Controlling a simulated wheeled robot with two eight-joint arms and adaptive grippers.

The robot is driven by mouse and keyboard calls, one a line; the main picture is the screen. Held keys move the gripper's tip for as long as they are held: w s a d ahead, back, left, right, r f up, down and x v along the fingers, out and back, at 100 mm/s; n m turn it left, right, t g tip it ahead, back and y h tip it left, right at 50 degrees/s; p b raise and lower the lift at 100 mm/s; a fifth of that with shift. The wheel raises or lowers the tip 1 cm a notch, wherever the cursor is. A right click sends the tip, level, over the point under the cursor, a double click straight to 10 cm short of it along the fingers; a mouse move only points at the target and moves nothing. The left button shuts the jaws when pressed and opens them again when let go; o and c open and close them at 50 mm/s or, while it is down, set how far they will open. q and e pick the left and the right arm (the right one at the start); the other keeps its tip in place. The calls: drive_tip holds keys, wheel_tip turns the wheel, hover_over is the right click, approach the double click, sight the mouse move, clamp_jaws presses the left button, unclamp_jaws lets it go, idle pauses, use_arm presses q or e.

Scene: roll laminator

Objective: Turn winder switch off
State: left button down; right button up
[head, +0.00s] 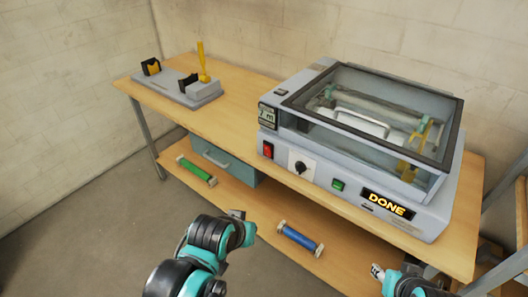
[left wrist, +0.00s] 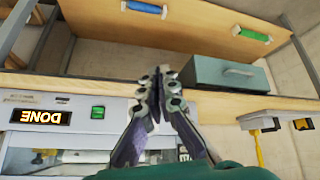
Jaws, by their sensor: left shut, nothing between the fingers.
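The grey roll laminator (head: 300,130) stands on the wooden bench with its clear lid down. Its front has a red rocker switch (head: 268,150), a black knob (head: 300,167), a green switch (head: 338,185) and a display reading DONE (head: 387,204). No readable label shows which one is the winder switch. My left gripper (head: 246,220) is shut and empty, in front of and below the panel, apart from it. In the left wrist view the fingers (left wrist: 160,78) cover part of the panel beside the green switch (left wrist: 98,112). My right gripper (head: 378,271) is small and partly hidden at the lower right.
A grey stand with a yellow post (head: 202,65) is at the bench's far left. A metal frame stands at the right edge.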

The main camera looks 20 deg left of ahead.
use_arm(q)
drive_tip(key=w+a+r+n+t+h+p, duration=0.1)
drive_tip(key=w+a+r+n+p, duration=0.1)
drive_tip(key=w+a+n, duration=0.3)
drive_tip(key=w+a+r+n+t+h+p, duration=0.2)
drive_tip(key=w+a+n, duration=0.4)
drive_tip(key=w+n, duration=0.7)
drive_tip(key=n+p, duration=0.1)
drive_tip(key=n, duration=1.1)
drive_tip(key=shift+w+a+r+n+p, duration=0.2)
drive_tip(key=shift+r+n+p, duration=0.1)
drive_tip(key=shift+r+p, duration=0.1)
drive_tip(key=b, duration=0.4)
approach(267, 151)
drive_tip(key=x, duration=0.5)
drive_tip(key=shift+f, duration=0.45)
drive_tip(key=shift+w+d+r, duration=0.1)
drive_tip(key=shift+w, duration=0.2)
